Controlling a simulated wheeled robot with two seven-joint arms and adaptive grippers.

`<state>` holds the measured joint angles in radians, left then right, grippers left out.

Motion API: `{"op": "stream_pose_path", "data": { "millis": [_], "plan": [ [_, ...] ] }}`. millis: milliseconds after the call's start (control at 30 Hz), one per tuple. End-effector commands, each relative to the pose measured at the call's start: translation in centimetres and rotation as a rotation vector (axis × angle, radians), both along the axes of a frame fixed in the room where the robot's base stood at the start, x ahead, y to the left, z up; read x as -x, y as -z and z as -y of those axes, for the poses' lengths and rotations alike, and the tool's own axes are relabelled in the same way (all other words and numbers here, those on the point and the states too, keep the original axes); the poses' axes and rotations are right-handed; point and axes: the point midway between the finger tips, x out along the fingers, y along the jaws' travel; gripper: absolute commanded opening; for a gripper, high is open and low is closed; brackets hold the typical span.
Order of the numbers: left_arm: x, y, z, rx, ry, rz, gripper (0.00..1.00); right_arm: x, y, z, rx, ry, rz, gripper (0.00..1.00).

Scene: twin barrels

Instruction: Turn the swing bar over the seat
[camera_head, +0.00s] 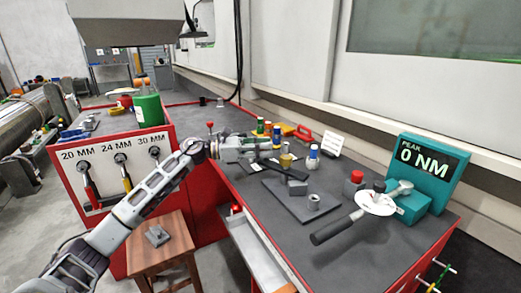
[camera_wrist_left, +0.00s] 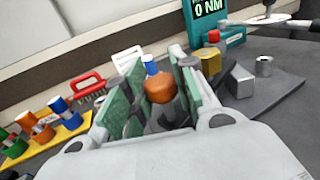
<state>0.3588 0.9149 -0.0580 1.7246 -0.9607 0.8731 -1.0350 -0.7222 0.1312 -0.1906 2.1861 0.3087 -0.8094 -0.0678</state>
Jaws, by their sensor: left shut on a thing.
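A dark plate (camera_head: 298,208) lies on the bench with a grey block (camera_head: 297,188) and a short grey cylinder (camera_head: 314,201), which also shows in the wrist view (camera_wrist_left: 264,66). A dark bar (camera_head: 288,173) lies near the block, beside a brass-coloured piece (camera_head: 286,160), and looks like the swing bar. My left gripper (camera_head: 273,148) is at the far-left end of that bar. In the wrist view its green-padded fingers (camera_wrist_left: 160,103) are closed around a brown rounded knob (camera_wrist_left: 160,88). The fingers hide where knob and bar join. My right gripper is not in view.
A blue-capped bottle (camera_head: 313,156) stands close behind the bar. A black-handled wrench (camera_head: 338,226) and a teal gauge (camera_head: 427,170) fill the right bench.

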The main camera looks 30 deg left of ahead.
Motion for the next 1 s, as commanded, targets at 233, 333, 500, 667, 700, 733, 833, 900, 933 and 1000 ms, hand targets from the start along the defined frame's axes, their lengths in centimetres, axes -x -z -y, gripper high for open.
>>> {"op": "stream_pose_path", "data": {
  "millis": [233, 333, 500, 667, 700, 733, 833, 900, 933, 1000],
  "plan": [
    [-0.8, -0.2, 0.2, 0.002, 0.082, 0.003, 0.00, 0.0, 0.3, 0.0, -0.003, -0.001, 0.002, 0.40],
    [-1.0, -0.2, 0.4, 0.002, 0.119, 0.002, 0.00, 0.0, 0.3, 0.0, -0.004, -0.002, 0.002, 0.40],
    [-1.5, -0.2, 0.6, 0.002, 0.181, 0.003, 0.00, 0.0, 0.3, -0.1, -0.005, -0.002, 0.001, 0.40],
    [-2.0, -0.2, 0.8, 0.001, 0.240, 0.002, 0.00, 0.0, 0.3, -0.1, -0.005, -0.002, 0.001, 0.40],
    [-2.1, -0.2, 0.9, 0.000, 0.255, 0.002, 0.00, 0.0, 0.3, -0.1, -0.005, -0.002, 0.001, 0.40],
    [-2.2, -0.2, 1.0, 0.001, 0.266, 0.002, 0.00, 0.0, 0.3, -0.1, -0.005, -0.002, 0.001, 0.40],
    [-2.5, -0.2, 1.1, 0.001, 0.298, 0.002, 0.00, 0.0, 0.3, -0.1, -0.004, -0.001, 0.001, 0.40],
    [-2.6, -0.2, 1.1, 0.001, 0.318, 0.002, 0.00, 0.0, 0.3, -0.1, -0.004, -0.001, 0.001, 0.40],
    [-2.7, -0.2, 1.2, 0.001, 0.328, 0.002, 0.00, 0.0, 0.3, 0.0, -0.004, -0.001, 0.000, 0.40],
    [-2.8, -0.2, 1.3, 0.002, 0.344, 0.001, 0.00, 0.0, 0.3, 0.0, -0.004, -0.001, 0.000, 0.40]
  ]
}}
